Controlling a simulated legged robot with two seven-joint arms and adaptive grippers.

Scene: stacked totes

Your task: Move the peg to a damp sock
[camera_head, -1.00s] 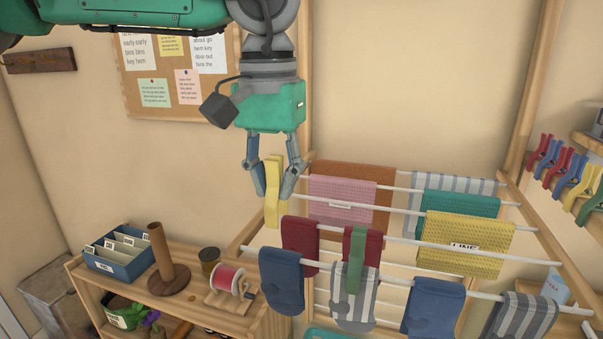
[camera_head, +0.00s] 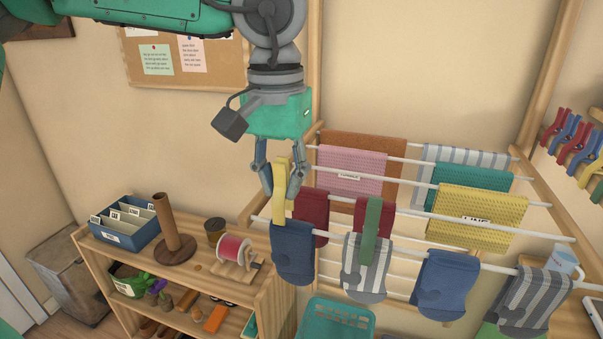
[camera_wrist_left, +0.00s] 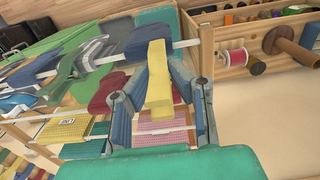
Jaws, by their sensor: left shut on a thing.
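My left gripper (camera_head: 281,184) is shut on a yellow peg (camera_head: 281,188) and points down over the left end of the drying rack. The peg's lower end overlaps the top of a blue sock (camera_head: 293,252) on the front rod; I cannot tell whether it touches. In the left wrist view the yellow peg (camera_wrist_left: 158,82) lies between the fingers, beside the blue sock (camera_wrist_left: 139,53). A green peg (camera_head: 371,228) sits on a grey striped sock (camera_head: 365,268). Another blue sock (camera_head: 440,284) and another grey striped sock (camera_head: 530,298) hang on the same rod. My right gripper is not in view.
Red socks (camera_head: 312,216), a pink cloth (camera_head: 352,172) and a yellow cloth (camera_head: 480,216) hang on the rods behind. A wooden shelf (camera_head: 262,280) with a thread spool (camera_head: 235,248) stands at left. Several spare pegs (camera_head: 573,145) hang at right. A teal basket (camera_head: 335,322) is below.

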